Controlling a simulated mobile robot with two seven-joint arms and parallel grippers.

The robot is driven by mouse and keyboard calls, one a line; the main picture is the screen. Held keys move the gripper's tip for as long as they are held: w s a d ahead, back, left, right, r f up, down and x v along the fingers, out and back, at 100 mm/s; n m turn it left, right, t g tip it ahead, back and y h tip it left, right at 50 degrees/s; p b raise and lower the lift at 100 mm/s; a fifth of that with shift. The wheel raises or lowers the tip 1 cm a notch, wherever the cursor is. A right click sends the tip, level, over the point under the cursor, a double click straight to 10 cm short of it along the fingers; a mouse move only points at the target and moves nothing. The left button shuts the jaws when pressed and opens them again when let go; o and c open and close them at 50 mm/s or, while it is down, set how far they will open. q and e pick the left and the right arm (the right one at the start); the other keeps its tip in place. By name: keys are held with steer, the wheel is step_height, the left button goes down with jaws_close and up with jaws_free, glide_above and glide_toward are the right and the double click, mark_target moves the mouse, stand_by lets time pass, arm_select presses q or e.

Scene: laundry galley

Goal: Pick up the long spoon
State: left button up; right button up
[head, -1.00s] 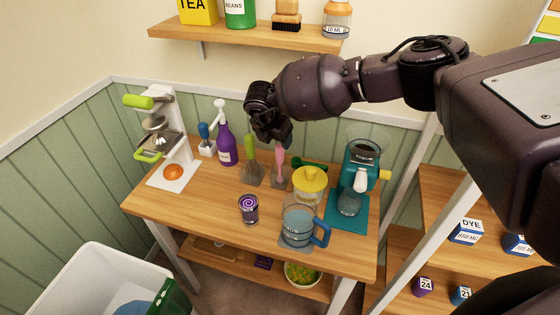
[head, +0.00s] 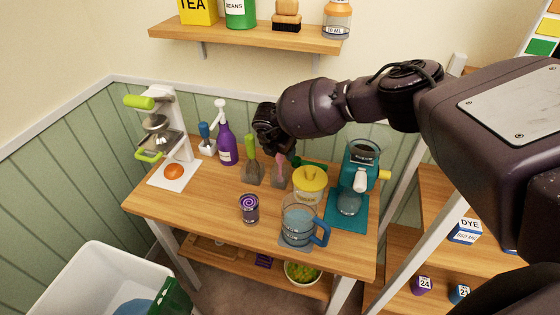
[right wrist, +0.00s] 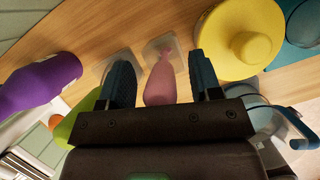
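A pink-handled utensil (head: 281,172) stands upright in a clear holder on the wooden table, and a lime-green-handled one (head: 249,147) stands to its left. Their lower ends are hard to make out, so I cannot tell which is the long spoon. My right gripper (head: 285,150) is just above the pink handle, hiding its top. In the right wrist view, my right gripper (right wrist: 160,70) is open, its two dark fingers apart on either side of the pink handle (right wrist: 160,82), with visible gaps. The lime-green handle (right wrist: 82,115) is outside the left finger. My left gripper is not in view.
A yellow-lidded jar (head: 310,183) stands close to the right of the pink handle. A purple bottle (head: 226,150) is left, a teal machine (head: 357,175) right. A purple cup (head: 249,209) and a blue-handled jug (head: 297,226) stand in front. A shelf (head: 250,36) hangs above.

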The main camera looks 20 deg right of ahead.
jaws_close()
steer(key=shift+s+r, duration=0.1)
steer(key=shift+r, duration=0.05)
steer(key=shift+s+a+r, duration=0.1)
steer(key=shift+a+r, duration=0.05)
step_height(320, 180, up, 11)
steer(key=shift+s+f+b, duration=0.1)
steer(key=shift+s+b, duration=0.05)
steer(key=shift+b, duration=0.4)
steer(key=s+a+b, duration=0.2)
steer(key=s+a, duration=0.9)
steer(key=s, duration=0.5)
